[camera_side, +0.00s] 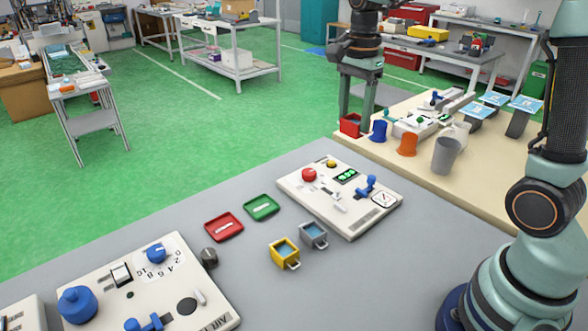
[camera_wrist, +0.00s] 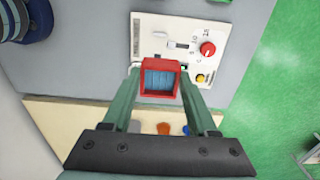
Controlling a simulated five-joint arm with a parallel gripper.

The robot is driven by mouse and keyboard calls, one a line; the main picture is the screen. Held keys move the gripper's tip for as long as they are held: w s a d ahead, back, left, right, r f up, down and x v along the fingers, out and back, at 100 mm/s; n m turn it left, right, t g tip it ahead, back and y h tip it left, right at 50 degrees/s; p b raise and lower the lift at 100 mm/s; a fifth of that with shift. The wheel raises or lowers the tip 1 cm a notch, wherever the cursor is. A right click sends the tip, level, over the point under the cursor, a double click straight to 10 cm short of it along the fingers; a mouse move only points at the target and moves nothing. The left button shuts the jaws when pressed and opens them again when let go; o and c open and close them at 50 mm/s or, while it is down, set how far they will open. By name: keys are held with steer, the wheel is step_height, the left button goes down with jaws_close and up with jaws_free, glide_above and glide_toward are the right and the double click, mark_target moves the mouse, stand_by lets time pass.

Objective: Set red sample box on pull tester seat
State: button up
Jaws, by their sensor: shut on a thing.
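My gripper (camera_side: 358,112) hangs at the upper right in the side view, its fingers shut on the red sample box (camera_side: 350,125). In the wrist view the red box (camera_wrist: 159,79) sits between my two fingers (camera_wrist: 160,92), its open top showing a blue inside. The likely pull tester is a white panel (camera_side: 350,222) on the grey table, with a red knob, a yellow button, a green display, a blue clamp and a dial. In the wrist view the panel (camera_wrist: 150,25) lies behind the box, which hides part of it. I cannot make out the seat clearly.
A yellow box (camera_side: 284,251) and a grey box (camera_side: 313,235) stand before the panel. A red tray (camera_side: 224,227) and a green tray (camera_side: 262,207) lie to its left. Another control panel (camera_side: 95,282) is at lower left. Blue, orange and grey cups stand on the beige table (camera_side: 475,185).

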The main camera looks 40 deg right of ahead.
steer(key=shift+s+d+f, duration=0.1)
steer(key=shift+d+f, duration=0.15)
steer(key=shift+d, duration=0.1)
step_height(320, 180, down, 20)
steer(key=shift+r, duration=0.25)
steer(key=o, duration=1.4)
steer(key=shift+f, duration=0.15)
steer(key=shift+c, duration=0.2)
